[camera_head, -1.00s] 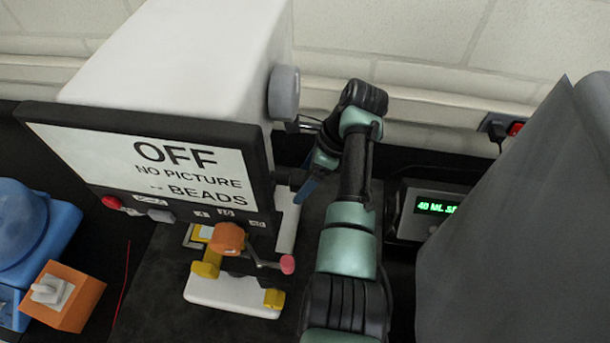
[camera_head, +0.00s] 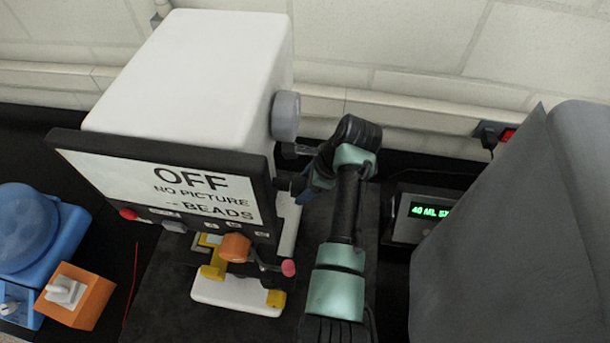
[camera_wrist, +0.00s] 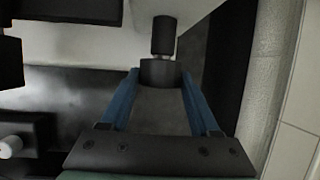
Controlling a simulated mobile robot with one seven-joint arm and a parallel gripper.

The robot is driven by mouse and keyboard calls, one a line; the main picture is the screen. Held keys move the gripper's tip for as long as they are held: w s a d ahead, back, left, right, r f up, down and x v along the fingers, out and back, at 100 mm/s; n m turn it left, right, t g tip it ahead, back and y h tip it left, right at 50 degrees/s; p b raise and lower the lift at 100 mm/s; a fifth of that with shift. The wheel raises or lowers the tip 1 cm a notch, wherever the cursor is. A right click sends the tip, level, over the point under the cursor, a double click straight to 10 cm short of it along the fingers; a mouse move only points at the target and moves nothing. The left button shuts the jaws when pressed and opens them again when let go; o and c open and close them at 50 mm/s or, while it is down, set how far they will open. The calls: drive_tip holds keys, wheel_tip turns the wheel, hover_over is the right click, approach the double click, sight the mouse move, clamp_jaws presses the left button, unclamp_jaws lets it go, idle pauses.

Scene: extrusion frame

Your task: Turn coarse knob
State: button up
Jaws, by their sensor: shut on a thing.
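A white instrument (camera_head: 190,70) with a black-framed screen reading "OFF NO PICTURE -- BEADS" stands at centre left in the head view. A large grey knob (camera_head: 286,116) sits high on its right side. A dark knob (camera_wrist: 158,73) lies between my blue fingertips in the wrist view, with a narrower dark cylinder (camera_wrist: 163,35) beyond it. My gripper (camera_wrist: 160,80) is shut on this dark knob. In the head view my gripper (camera_head: 303,190) is at the instrument's lower right side, below the grey knob, partly hidden by my arm. No marking shows which knob is coarse.
A small stage with yellow and orange parts and a pink-tipped lever (camera_head: 288,268) is below the screen. A box with a green display (camera_head: 425,211) and a grey covered shape (camera_head: 500,230) stand right. A blue device (camera_head: 30,235) and orange switch box (camera_head: 75,295) stand left.

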drive_tip(key=shift+t, duration=0.3)
drive_tip(key=o, duration=1.3)
drive_tip(key=shift+o, duration=0.2)
drive_tip(key=b+v, duration=0.1)
drive_tip(key=v, duration=1.2)
drive_tip(key=shift+b, duration=0.3)
drive_tip(key=shift+o, duration=0.3)
